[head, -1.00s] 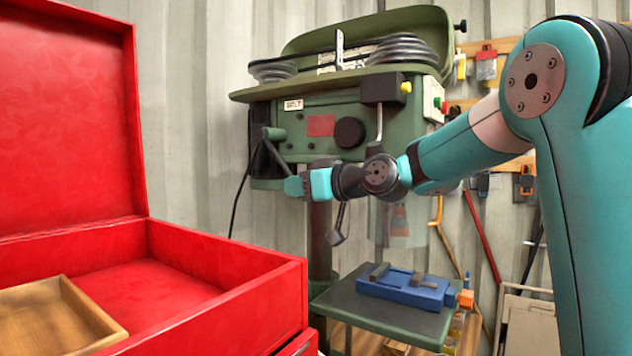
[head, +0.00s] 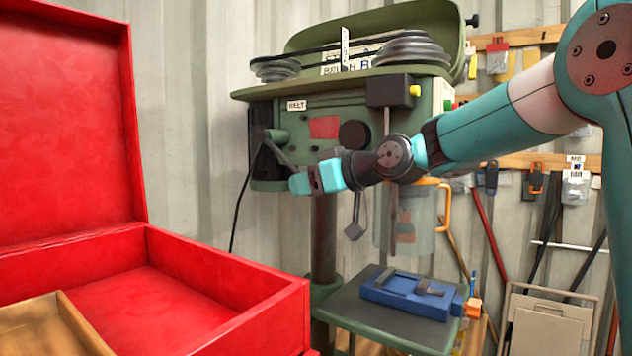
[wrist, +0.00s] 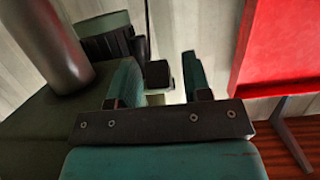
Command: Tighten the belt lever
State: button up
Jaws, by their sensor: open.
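The green drill press (head: 340,100) stands against the wall, with a BELT label on its housing. The belt lever (head: 279,153) is a dark bar at the left of the housing, below that label, slanting down to the right. My gripper (head: 299,183) is at the lever's lower end. In the wrist view my gripper (wrist: 160,82) has its two teal fingers apart. A dark block (wrist: 158,73), seemingly the lever's end, shows between the fingertips. I cannot tell whether the fingers touch it. Part of the lever is hidden in the head view.
A red open case (head: 220,275) with a wooden tray (head: 45,325) fills the left foreground. A blue vise (head: 410,295) sits on the press table (head: 350,308) below my arm. Tools hang on the wall at right. A dark cable hangs left of the press.

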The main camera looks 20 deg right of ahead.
jog(key=b+v, duration=0.4)
jog(key=v, duration=1.3)
jog(key=shift+s+d, duration=0.2)
